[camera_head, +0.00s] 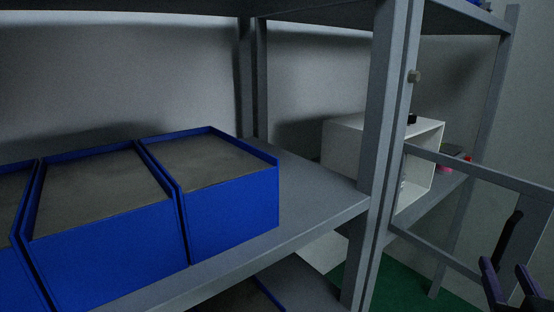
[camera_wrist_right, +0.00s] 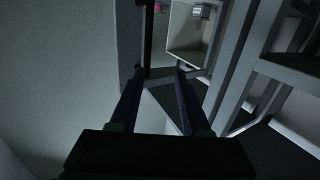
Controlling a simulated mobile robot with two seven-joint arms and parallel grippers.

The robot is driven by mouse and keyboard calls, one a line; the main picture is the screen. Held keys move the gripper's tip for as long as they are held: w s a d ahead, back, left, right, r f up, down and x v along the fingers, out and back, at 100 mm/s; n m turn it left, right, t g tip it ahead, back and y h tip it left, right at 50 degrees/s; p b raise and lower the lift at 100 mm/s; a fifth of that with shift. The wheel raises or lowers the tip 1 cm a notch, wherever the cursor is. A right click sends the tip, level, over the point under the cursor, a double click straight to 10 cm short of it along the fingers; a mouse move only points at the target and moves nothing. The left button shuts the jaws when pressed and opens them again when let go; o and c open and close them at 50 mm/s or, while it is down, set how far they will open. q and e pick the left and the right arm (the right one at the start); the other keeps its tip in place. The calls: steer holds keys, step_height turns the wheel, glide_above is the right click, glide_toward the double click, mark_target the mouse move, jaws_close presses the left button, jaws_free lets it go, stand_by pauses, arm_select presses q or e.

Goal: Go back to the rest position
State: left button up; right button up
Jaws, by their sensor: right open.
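My right gripper (camera_head: 507,270) shows at the lower right corner of the head view, in front of the open frame at the right of the shelving. Its two fingers stand apart with nothing between them. In the right wrist view the gripper (camera_wrist_right: 160,78) also shows its two dark fingers apart and empty. My left gripper is in neither view.
Blue bins (camera_head: 235,215) stand in a row on the grey shelf (camera_head: 315,190). A white open box (camera_head: 345,148) sits farther right behind a grey post (camera_head: 385,100). Grey rails (camera_head: 490,172) of a frame lie close to my right gripper. The floor (camera_head: 405,270) is green.

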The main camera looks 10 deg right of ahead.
steer(key=s+a+n+g+y+p, duration=0.25)
steer(key=a+n+y, duration=0.35)
steer(key=a+y, duration=0.4)
steer(key=s+a+r+n+g, duration=0.15)
steer(key=s+a+g, duration=0.25)
steer(key=s, duration=0.4)
steer(key=s+a+r+n+g, duration=0.15)
steer(key=s+a+g, duration=0.25)
steer(key=s, duration=0.4)
step_height(320, 180, up, 38)
steer(key=s+p, duration=0.1)
steer(key=p, duration=3.7)
steer(key=shift+s+a+r, duration=0.15)
steer(key=shift+s, duration=0.1)
